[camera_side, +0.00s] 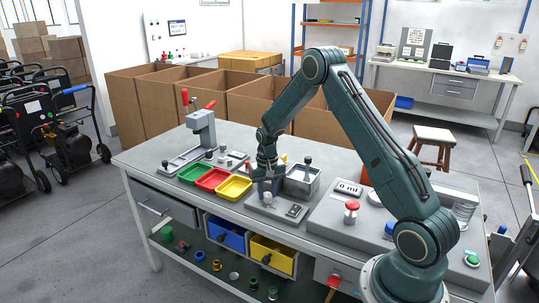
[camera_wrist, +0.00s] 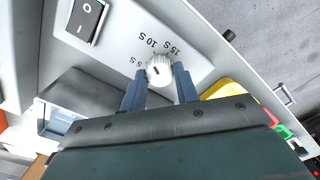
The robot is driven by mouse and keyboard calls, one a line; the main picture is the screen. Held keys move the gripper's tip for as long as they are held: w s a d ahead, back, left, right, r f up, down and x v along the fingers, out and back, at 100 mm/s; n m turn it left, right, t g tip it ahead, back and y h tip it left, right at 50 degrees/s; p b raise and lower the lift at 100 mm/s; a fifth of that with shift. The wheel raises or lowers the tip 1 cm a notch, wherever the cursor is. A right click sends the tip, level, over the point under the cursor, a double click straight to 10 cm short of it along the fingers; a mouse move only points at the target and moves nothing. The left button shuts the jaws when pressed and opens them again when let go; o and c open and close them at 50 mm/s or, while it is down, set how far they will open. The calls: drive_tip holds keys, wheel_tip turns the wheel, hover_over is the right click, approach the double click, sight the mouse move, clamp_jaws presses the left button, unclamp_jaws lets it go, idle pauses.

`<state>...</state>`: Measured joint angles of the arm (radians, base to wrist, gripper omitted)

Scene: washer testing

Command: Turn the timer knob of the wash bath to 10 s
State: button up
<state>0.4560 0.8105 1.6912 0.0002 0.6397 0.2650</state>
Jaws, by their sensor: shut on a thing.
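The timer knob (camera_wrist: 159,71) is a small white ridged dial with a dark mark on its face. It sits on the light panel (camera_wrist: 120,35) among labels 5 S, 10 S and 15 S, which appear upside down in the wrist view. I cannot tell exactly which label the mark points to. My gripper (camera_wrist: 160,82) is shut on the knob, one blue-grey finger on each side. In the side view my gripper (camera_side: 266,190) is down at the panel of the wash bath (camera_side: 303,183), a metal box, and hides much of the knob.
A black rocker switch (camera_wrist: 87,20) is on the same panel. Green, red (camera_side: 212,180) and yellow trays lie left of my gripper. A press with red handles (camera_side: 201,125) stands behind them. A box with a display (camera_side: 348,188) and red button is at the right.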

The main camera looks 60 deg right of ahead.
sight(267, 194)
drive_tip(key=o, duration=1)
drive_tip(key=shift+r, duration=0.1)
wheel_tip(267, 194, up, 14)
drive_tip(key=shift+f, duration=0.15)
idle(0.3)
